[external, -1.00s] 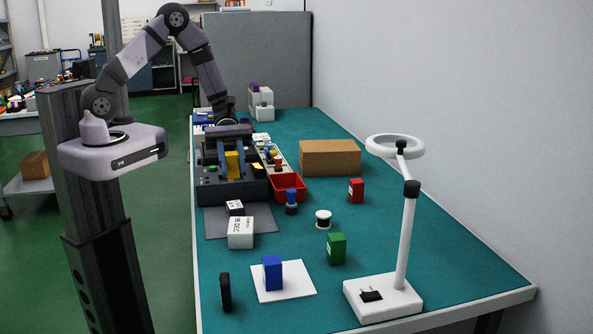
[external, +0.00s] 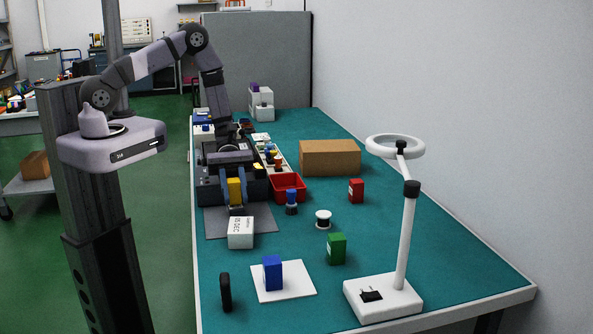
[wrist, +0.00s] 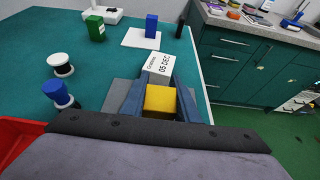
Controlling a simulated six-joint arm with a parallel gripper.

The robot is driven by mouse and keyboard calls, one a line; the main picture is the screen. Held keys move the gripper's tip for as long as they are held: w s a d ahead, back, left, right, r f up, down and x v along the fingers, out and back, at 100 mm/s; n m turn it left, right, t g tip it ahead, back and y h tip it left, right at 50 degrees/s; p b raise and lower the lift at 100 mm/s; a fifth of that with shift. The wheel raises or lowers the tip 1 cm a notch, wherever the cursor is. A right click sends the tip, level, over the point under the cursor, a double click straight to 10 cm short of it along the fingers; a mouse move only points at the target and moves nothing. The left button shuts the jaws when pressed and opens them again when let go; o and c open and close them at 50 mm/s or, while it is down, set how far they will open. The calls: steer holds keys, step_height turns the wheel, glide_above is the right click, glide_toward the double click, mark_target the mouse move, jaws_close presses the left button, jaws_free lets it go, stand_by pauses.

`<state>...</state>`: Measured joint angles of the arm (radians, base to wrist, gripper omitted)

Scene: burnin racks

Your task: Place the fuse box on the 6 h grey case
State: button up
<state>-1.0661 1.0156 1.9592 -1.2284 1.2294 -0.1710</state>
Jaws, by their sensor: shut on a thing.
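A yellow block (external: 236,190), which I take for the fuse box, is held between the blue fingers of my gripper (external: 235,200). It also shows in the wrist view (wrist: 160,101), with a finger on each side. My gripper is shut on it, above the front edge of the dark grey case (external: 259,187). A white box marked 05 DEC (external: 240,234) stands just in front. I cannot read any "6 h" label, so which case bears it is unclear.
A red bin (external: 288,185), a blue-topped spool (external: 291,203) and a white spool (external: 323,219) stand to the right. Farther forward are a green box (external: 336,247), a blue box (external: 272,272) on a white sheet and a lamp (external: 405,230). The teal table is clear between them.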

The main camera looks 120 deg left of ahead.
steer(key=shift+f, duration=0.25)
steer(key=shift+f, duration=0.2)
steer(key=o, duration=1.1)
steer(key=shift+c, duration=0.2)
steer(key=shift+r, duration=0.1)
